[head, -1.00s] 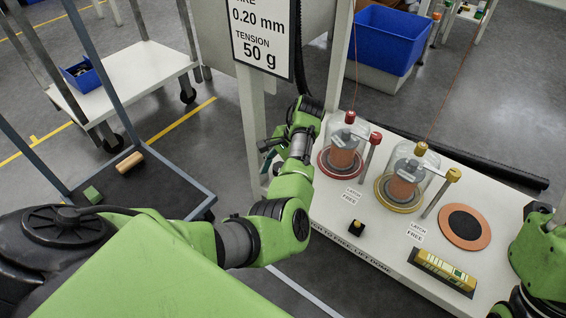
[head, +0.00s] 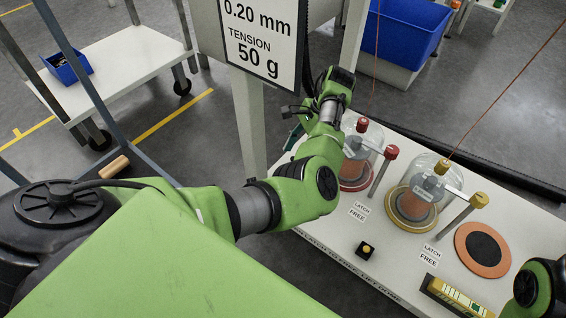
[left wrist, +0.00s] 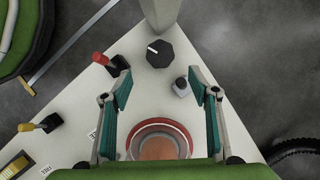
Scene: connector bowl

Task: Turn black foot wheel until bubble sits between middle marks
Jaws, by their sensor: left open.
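The black foot wheel (left wrist: 160,53), many-sided with a white mark, sits on the white table in the left wrist view. In the head view it is hidden. The yellow level (head: 458,298) lies at the lower right of the head view, cut off by the bottom edge; its bubble is too small to tell. My left gripper (left wrist: 159,82) is open and empty, with teal fingers apart. In the wrist view the wheel appears ahead of the fingertips, between their lines. In the head view my left gripper (head: 291,126) is partly hidden by its wrist, at the table's far left.
A small grey-capped bottle (left wrist: 181,87) stands close to the right finger in the wrist view. The red-knobbed latch (left wrist: 108,62) is at the left. A red-based dome (head: 355,172) and a yellow-based dome (head: 412,207) stand on the table. A sign post (head: 252,120) rises behind.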

